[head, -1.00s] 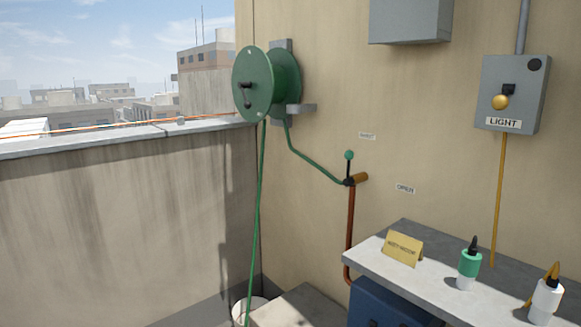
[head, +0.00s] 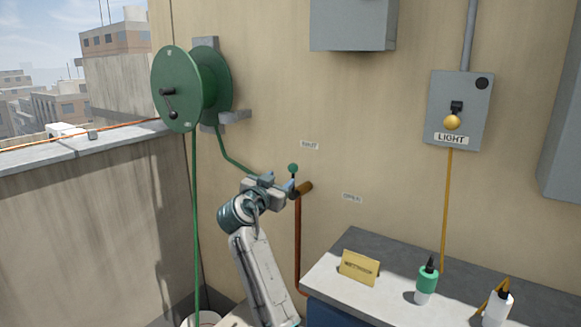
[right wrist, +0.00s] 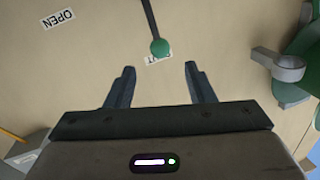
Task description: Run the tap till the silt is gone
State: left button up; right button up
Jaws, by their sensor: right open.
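The tap is a brass fitting (head: 304,188) on a copper pipe (head: 298,235) against the wall. Its lever stands upright with a green knob (head: 293,168) at the top, near the SHUT label (head: 309,145); the OPEN label (head: 351,197) is lower right. My right gripper (head: 285,186) is open beside the lever. In the right wrist view the green knob (right wrist: 160,47) lies just beyond the open fingertips (right wrist: 159,68), between their lines, not gripped. A green hose (head: 194,230) hangs from the reel (head: 185,88) to a white bucket (head: 203,318), mostly cut off. No water is visible. My left gripper is out of view.
A grey bench (head: 400,275) at lower right holds a yellow sign (head: 359,267), a green-banded bottle (head: 426,283) and a white bottle (head: 497,306). A LIGHT switch box (head: 459,110) is on the wall. A parapet (head: 90,220) closes the left side.

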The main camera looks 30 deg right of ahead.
aim_at(291, 170)
jog(key=p+x, duration=0.2)
jog(key=x, duration=0.6)
jog(key=shift+w+d+r, duration=0.1)
jog(key=shift+d, duration=0.15)
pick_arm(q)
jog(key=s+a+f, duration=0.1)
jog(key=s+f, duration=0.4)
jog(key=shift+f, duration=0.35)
pick_arm(e)
jog(key=shift+x, duration=0.85)
grip_shut()
